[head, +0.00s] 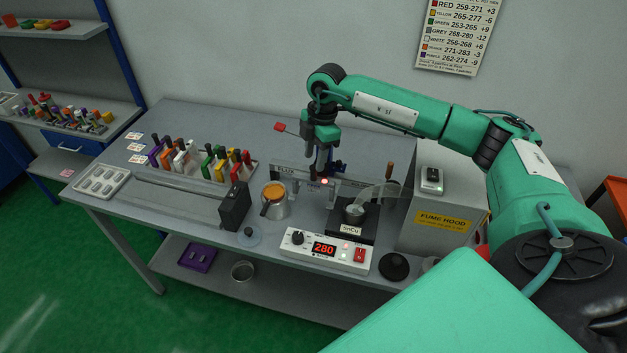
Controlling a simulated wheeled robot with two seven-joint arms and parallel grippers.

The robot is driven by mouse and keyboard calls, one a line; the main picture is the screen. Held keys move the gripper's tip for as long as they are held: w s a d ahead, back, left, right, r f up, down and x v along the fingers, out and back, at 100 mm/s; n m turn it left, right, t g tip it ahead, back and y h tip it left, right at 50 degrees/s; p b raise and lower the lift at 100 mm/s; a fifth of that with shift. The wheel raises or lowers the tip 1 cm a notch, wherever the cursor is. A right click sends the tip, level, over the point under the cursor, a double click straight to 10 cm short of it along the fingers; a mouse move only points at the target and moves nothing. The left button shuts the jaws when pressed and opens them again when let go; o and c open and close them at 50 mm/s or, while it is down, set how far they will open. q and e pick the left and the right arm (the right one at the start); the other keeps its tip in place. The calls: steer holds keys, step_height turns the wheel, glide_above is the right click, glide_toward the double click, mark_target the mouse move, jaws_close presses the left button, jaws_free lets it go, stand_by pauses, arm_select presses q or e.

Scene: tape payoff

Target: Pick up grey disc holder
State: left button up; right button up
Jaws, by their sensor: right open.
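A rack (254,170) at the back left of the bench holds several upright holders with coloured handles: purple, orange, white, green, red and yellow. A pale whitish-grey holder (194,151) stands near its middle. I cannot tell for certain whether it is the grey disc holder. My right gripper (322,176) points down over the middle of the bench, right of the rack and apart from it. It is open, and I see nothing held in it. My left gripper is not in view.
Under and beside my right gripper stand a solder pot (355,213), a controller reading 280 (327,249), an orange-topped cup (274,200) and a black block (235,206). A fume hood (440,212) stands right. A white tray (101,182) lies at the bench's left end.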

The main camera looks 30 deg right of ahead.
mark_target(314, 167)
steer(key=f+p, duration=0.1)
steer(key=f, duration=0.1)
steer(key=f+p, duration=0.1)
steer(key=f, duration=0.1)
steer(key=shift+s+a+p, duration=0.3)
steer(key=shift+a, duration=0.05)
steer(key=shift+f, duration=0.4)
jaws_close()
